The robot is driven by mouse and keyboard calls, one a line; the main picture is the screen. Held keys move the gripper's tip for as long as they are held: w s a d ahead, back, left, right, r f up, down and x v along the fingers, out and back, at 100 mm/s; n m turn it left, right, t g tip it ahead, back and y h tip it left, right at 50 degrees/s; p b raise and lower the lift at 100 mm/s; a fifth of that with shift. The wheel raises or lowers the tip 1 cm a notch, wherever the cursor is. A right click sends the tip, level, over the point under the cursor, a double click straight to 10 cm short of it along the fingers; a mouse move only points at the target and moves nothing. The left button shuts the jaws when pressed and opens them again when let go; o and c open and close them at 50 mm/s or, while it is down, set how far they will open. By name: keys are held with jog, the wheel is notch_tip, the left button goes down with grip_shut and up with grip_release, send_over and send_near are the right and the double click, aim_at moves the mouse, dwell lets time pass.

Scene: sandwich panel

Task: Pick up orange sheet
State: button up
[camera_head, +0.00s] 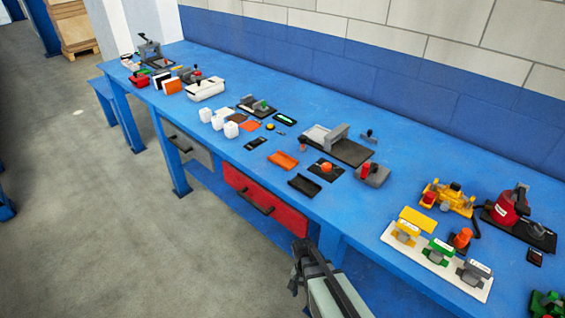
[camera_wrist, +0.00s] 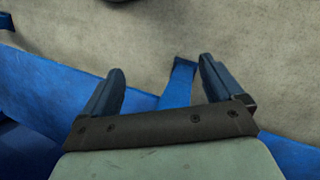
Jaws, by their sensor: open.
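A flat orange piece (camera_head: 250,125) lies on the blue bench near the white containers. An orange tray-like piece (camera_head: 283,160) lies nearer the front edge. An upright orange panel (camera_head: 172,87) stands farther back at the left. I cannot tell which of these is the orange sheet. My gripper (camera_head: 312,252) is in front of the bench, near its front edge and apart from all of them. In the wrist view, my gripper (camera_wrist: 160,75) has its fingers spread wide with nothing between them; only floor and blue bench parts show there.
The blue bench (camera_head: 330,105) carries many items. Several white containers (camera_head: 231,130) and a black tray (camera_head: 304,184) stand near the orange pieces. A grey-black device (camera_head: 340,145) is behind them. A red drawer (camera_head: 265,200) is under the front edge. A brick wall (camera_head: 400,50) bounds the back.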

jog(key=w+a+r+m+t, duration=0.1)
jog(key=w+a+r+m, duration=0.1)
jog(key=w+a+r, duration=0.45)
jog(key=w+a+r+m+t, duration=0.2)
jog(key=w+a+r, duration=0.1)
jog(key=w+r, duration=0.55)
jog(key=w+a+r+m+t, duration=0.1)
jog(key=w+a+r+m, duration=0.15)
jog(key=r, duration=0.35)
jog(key=w+a+r+m+t, duration=0.1)
jog(key=w+a+r, duration=0.3)
jog(key=r, duration=0.3)
jog(key=w+a+r+m, duration=0.2)
jog(key=w+a+r, duration=0.1)
jog(key=r, duration=0.3)
notch_tip(320, 180, up, 10)
jog(key=r+m+t+y, duration=0.15)
jog(key=m+y, duration=0.25)
jog(key=m, duration=0.9)
send_over(282, 160)
jog(key=s+d, duration=0.4)
jog(key=s, duration=0.1)
jog(key=f, duration=0.1)
jog(key=x, duration=1.3)
jog(key=shift+w+f, duration=0.15)
jog(key=shift+w, duration=0.15)
jog(key=c, duration=1.1)
jog(key=shift+c, duration=0.2)
